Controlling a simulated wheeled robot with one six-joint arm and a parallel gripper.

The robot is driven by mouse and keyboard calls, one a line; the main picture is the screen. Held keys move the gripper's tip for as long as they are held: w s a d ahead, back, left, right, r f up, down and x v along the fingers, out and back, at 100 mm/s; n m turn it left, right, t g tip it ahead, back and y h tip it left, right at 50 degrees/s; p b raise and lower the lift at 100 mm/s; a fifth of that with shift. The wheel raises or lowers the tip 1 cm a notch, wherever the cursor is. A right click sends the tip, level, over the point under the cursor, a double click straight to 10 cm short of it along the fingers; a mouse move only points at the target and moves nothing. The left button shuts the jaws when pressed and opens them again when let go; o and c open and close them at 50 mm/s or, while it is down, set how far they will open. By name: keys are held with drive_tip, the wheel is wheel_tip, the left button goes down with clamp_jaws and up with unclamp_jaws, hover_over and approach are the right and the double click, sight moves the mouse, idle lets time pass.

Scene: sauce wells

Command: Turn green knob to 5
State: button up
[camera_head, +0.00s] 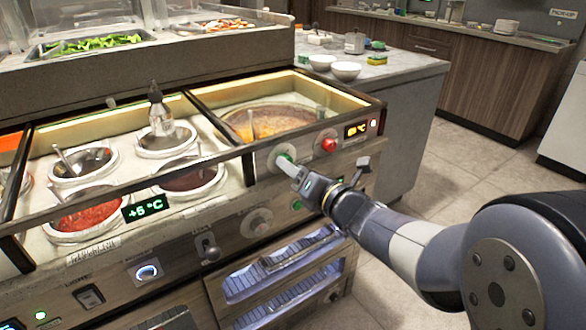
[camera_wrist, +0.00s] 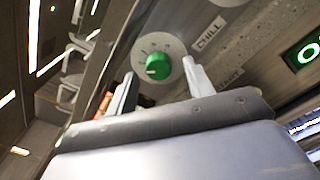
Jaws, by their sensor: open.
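The green knob (camera_wrist: 158,66) sits on a round pale dial with small marks, beside the word CHILL, in the wrist view. A lighter line shows on the knob, but the number it points to is too small to read. My gripper (camera_wrist: 157,70) is open, with one finger on each side of the knob and a visible gap to both.
A grey knob (camera_head: 257,222) and a lever (camera_head: 208,248) lie lower left. Sauce wells (camera_head: 85,162) are behind the panel. The floor at right is clear.

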drive_tip(key=shift+w+a, duration=0.4)
drive_tip(key=c, duration=1)
